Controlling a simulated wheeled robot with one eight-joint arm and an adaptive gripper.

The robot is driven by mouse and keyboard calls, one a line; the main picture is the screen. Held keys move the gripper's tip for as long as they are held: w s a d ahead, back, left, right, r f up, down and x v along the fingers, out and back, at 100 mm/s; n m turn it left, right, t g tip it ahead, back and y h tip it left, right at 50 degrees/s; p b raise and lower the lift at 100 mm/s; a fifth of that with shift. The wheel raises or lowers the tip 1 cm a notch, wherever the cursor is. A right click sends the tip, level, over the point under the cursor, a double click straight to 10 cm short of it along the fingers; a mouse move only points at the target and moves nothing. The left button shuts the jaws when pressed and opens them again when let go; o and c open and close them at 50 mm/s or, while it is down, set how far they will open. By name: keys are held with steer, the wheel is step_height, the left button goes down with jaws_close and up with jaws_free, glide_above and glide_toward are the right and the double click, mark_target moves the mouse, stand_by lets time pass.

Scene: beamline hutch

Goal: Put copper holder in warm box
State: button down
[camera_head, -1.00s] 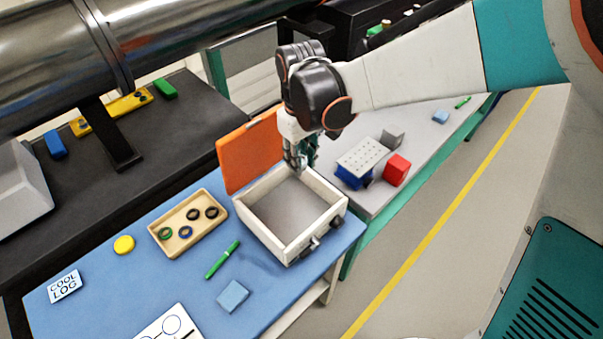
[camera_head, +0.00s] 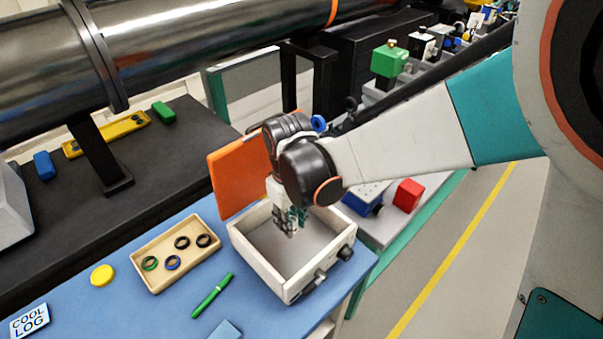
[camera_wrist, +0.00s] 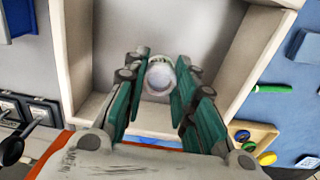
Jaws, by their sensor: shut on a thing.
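The warm box (camera_head: 258,262) is a cream open-topped box with a grey floor. It stands on the blue bench, with its orange lid (camera_head: 235,178) raised at the back. My gripper (camera_head: 291,222) points down into the box opening. In the wrist view my gripper (camera_wrist: 160,78) is shut on a small round thing with a pale top (camera_wrist: 160,76), seen end-on between the green fingers. It appears to be the copper holder, but no copper colour shows. The box wall (camera_wrist: 72,60) and floor surround it in that view. I cannot tell whether the holder touches the floor.
A tan tray (camera_head: 160,283) with several rings lies left of the box. A green pen (camera_head: 212,295) and yellow disc (camera_head: 102,275) lie on the blue bench. A blue block (camera_head: 361,202) and red block (camera_head: 408,195) are on the grey bench beyond. A large metal pipe (camera_head: 200,50) runs above.

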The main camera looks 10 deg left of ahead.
mark_target(292, 242)
steer(key=shift+f+b, duration=1.6)
steer(key=shift+f, duration=1)
steer(key=shift+f, duration=0.15)
steer(key=shift+f, duration=0.15)
steer(key=c, duration=1.3)
jaws_free()
step_height(292, 242, up, 13)
steer(key=p, duration=0.8)
steer(key=shift+s+f+p, duration=0.1)
steer(key=shift+f+p, duration=0.05)
steer(key=shift+p, duration=0.15)
